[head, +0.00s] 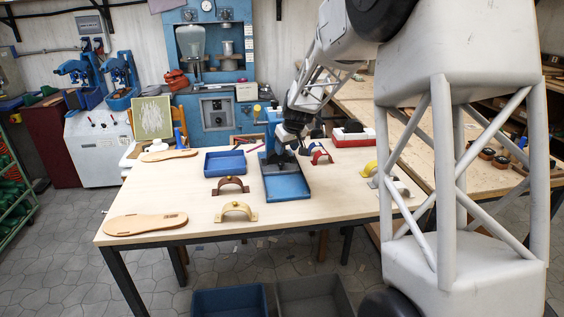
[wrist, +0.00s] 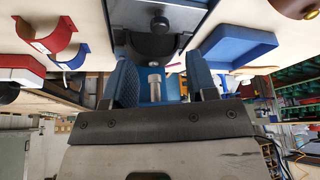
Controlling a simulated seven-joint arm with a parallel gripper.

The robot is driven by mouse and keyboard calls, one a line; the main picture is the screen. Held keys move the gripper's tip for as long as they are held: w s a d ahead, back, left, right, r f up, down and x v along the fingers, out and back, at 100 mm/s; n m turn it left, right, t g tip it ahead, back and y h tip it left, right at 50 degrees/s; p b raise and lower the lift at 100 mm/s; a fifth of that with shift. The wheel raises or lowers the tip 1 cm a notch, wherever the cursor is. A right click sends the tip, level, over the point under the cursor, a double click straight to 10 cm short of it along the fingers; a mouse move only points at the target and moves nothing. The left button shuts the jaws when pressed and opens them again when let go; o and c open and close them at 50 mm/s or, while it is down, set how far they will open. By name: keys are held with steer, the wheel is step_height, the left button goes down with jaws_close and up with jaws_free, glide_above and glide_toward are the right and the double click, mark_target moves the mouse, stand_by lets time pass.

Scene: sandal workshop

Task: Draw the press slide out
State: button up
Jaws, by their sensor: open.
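The blue press stands near the middle of the table, with its flat blue bed (head: 288,186) toward the front. In the wrist view a dark plate with a round black knob (wrist: 160,23) lies ahead of my gripper, and I cannot tell for sure if it is the slide. My gripper (head: 284,154) is low over the rear of the bed. In the wrist view its two blue fingers (wrist: 160,86) are apart, with a metal pin (wrist: 154,84) visible between them. I cannot tell whether they touch it. My arm hides part of the press.
A blue tray (head: 225,163) is left of the press. A brown strap (head: 231,184) and a yellow strap (head: 236,211) stand left of the bed; a red strap (head: 320,155) is at its right. Sandal soles (head: 145,224) lie further left. The table's front right is mostly clear.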

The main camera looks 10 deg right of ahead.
mark_target(281, 163)
steer(key=shift+f, duration=0.2)
steer(key=shift+x, duration=3.75)
jaws_close()
